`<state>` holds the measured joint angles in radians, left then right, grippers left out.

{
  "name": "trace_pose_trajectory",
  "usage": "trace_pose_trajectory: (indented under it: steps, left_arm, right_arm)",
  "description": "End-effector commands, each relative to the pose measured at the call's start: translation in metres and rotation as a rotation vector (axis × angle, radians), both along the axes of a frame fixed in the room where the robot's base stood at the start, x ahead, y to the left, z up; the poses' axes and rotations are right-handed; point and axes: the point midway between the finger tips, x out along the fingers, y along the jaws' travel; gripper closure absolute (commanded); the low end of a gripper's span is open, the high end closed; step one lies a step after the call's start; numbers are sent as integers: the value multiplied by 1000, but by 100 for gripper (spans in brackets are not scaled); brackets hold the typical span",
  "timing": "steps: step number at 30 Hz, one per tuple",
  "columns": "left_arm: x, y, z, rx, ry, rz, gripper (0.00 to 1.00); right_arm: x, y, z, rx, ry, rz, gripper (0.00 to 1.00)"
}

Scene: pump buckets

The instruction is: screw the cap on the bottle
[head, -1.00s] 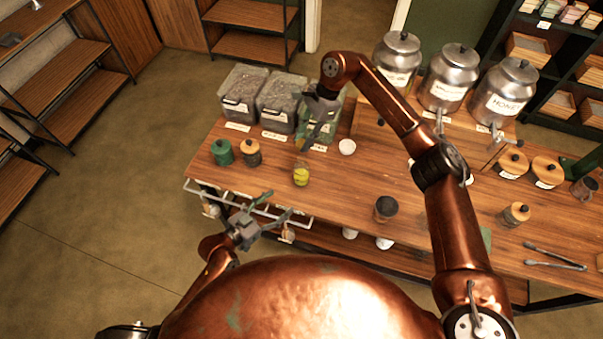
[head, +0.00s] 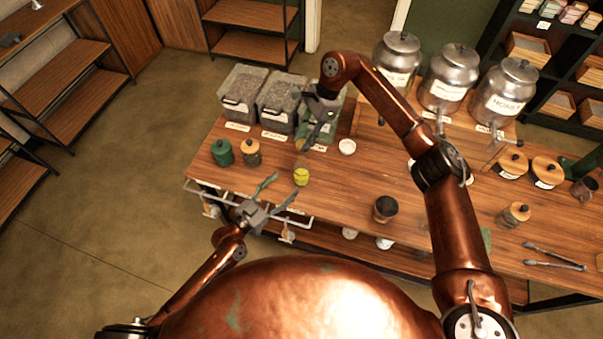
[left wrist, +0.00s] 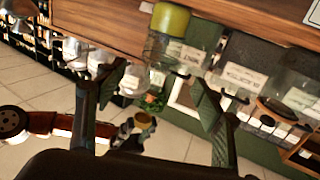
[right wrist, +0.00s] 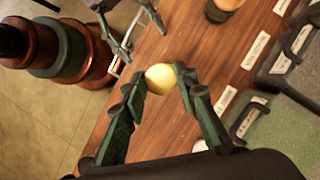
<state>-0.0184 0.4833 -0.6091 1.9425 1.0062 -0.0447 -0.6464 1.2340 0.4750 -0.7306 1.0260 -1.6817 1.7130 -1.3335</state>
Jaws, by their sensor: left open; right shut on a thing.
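The clear bottle (head: 301,177) with yellow-green contents stands near the table's front edge. In the left wrist view, which is upside down, the bottle (left wrist: 160,60) shows beyond and between my left fingers. My left gripper (head: 272,198) is open and empty, just in front of the bottle, apart from it. My right gripper (head: 308,138) is shut on the cap (head: 300,144), behind the bottle in the head view. In the right wrist view the pale yellow cap (right wrist: 160,78) sits between the fingertips. The bottle is not clearly visible there, perhaps hidden behind the cap.
A green jar (head: 222,152) and a brown jar (head: 251,153) stand left of the bottle. Clear bins (head: 240,95) stand behind. A wire rack (head: 296,215) runs along the table's front edge.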

Motion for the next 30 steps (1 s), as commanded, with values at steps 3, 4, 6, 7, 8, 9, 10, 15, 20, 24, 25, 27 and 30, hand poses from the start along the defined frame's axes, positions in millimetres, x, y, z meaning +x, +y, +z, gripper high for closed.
trace_pose_trajectory:
  steps: [3,4,6,7,8,9,10,15,20,24,25,27,30]
  left_arm:
    - [18,-16,2,-5,-2,1,38]
    - [22,-20,2,-6,-2,1,38]
    - [32,-29,2,-6,0,0,38]
    - [37,-32,2,-5,-1,1,38]
    - [41,-35,2,-5,-1,1,38]
    - [46,-40,1,-4,0,1,38]
    - [49,-43,2,-4,0,0,38]
    - [66,-57,0,-2,1,0,38]
    - [73,-63,1,0,0,0,38]
    - [74,-65,0,1,1,0,38]
    - [74,-65,0,1,1,0,38]
    - [74,-64,0,1,1,0,38]
    - [74,-64,0,0,0,0,39]
  right_arm:
    - [0,0,0,0,0,0,80]
    - [0,0,0,0,0,0,80]
    - [0,0,0,0,0,0,80]
    - [0,0,0,0,0,0,80]
    - [0,0,0,0,0,0,80]
    - [0,0,0,0,0,0,80]
    - [0,0,0,0,0,0,80]
    - [0,0,0,0,0,0,80]
    - [0,0,0,0,0,0,80]
    - [0,0,0,0,0,0,80]
    - [0,0,0,0,0,0,80]
    - [0,0,0,0,0,0,80]
    - [0,0,0,0,0,0,80]
